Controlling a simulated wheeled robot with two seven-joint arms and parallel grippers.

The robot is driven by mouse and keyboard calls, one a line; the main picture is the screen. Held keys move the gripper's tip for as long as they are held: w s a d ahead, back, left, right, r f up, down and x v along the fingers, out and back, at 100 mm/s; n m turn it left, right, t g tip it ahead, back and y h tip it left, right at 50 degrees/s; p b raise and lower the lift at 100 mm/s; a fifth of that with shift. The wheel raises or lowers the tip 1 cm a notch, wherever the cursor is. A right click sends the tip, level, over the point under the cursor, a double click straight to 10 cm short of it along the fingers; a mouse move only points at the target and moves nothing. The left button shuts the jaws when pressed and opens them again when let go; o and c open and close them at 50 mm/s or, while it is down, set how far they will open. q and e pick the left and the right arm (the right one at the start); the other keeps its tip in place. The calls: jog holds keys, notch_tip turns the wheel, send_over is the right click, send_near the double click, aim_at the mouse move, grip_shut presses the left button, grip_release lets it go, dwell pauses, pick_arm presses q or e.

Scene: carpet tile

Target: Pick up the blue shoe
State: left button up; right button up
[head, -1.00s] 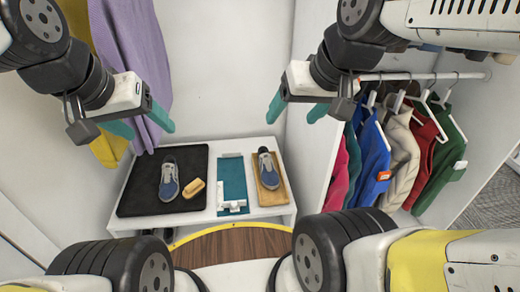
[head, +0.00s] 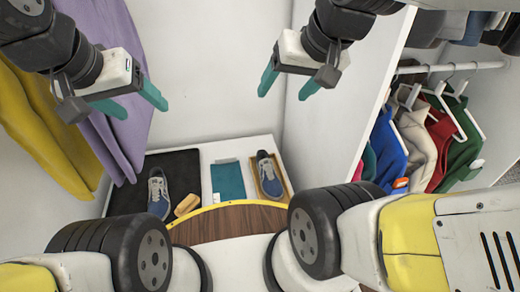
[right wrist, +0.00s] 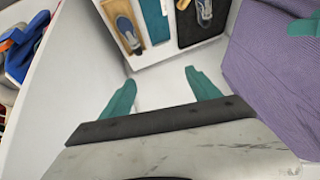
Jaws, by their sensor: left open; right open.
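A shoe with a blue toe and grey upper (head: 158,195) lies on the black mat (head: 185,165) at the left of a low white table. A similar grey-blue shoe (head: 268,177) lies on a wooden tray (head: 288,181) at the right; it also shows in the right wrist view (right wrist: 127,30). My left gripper (head: 135,103) is open and empty, above and left of the shoes, in front of the purple cloth. My right gripper (head: 286,91) is open and empty, high above the tray; its fingers show apart in the right wrist view (right wrist: 160,80).
A tan brush-like block (head: 187,204) lies beside the left shoe. A teal mat (head: 228,182) lies between the shoes. Purple (head: 125,130) and yellow (head: 45,125) cloths hang at left. A white panel (head: 350,100) and hanging clothes (head: 435,135) stand at right.

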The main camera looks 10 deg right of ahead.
jog(key=w+m, duration=0.1)
jog(key=w, duration=0.1)
jog(key=m+g+h, duration=0.3)
jog(key=m+g, duration=0.3)
jog(key=m, duration=2.8)
send_over(268, 172)
jog(key=s, duration=0.4)
notch_tip(268, 172, down, 46)
jog(key=f, duration=0.4)
jog(key=w+f, duration=0.1)
jog(key=f, duration=0.2)
jog(key=shift+a+f, duration=0.1)
jog(key=shift+a, duration=0.25)
jog(key=c, duration=1.4)
jog(key=shift+r, duration=0.2)
